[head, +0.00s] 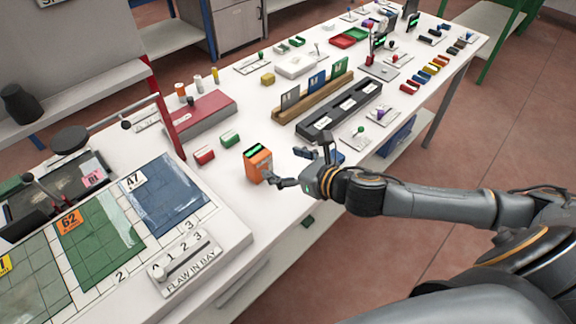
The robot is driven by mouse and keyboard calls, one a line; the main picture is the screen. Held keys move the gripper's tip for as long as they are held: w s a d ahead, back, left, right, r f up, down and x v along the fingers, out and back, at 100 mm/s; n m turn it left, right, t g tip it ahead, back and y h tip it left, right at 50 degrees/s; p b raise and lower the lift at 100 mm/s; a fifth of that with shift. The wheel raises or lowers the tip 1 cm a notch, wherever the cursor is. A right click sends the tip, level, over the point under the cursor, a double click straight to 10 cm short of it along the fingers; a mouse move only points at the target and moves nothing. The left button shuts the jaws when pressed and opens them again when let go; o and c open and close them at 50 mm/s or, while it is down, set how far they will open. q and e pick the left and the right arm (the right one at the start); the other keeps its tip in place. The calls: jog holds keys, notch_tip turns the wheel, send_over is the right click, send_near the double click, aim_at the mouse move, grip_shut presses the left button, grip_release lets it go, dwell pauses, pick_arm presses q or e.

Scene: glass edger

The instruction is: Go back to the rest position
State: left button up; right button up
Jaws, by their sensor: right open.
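My right gripper (285,167) is open, reaching in from the right over the white table (235,200) near its front edge. Nothing shows between its fingers. An orange box-shaped device (258,167) with a green display stands upright just left of the fingers. I cannot tell whether the lower finger touches it. A blue item (334,157) shows partly behind the gripper. My left gripper is not in view.
Left of the gripper lie a green block (230,138) and a red block (204,155). Behind stand a black tray (325,114) and a wooden rack (312,98) with coloured plates. A panel (184,263) reads FLAW IN BAY. Open floor (490,130) lies right of the table.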

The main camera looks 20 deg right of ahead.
jog(key=shift+s+d+r, duration=0.15)
jog(key=shift+s+r, duration=0.1)
jog(key=shift+s, duration=0.3)
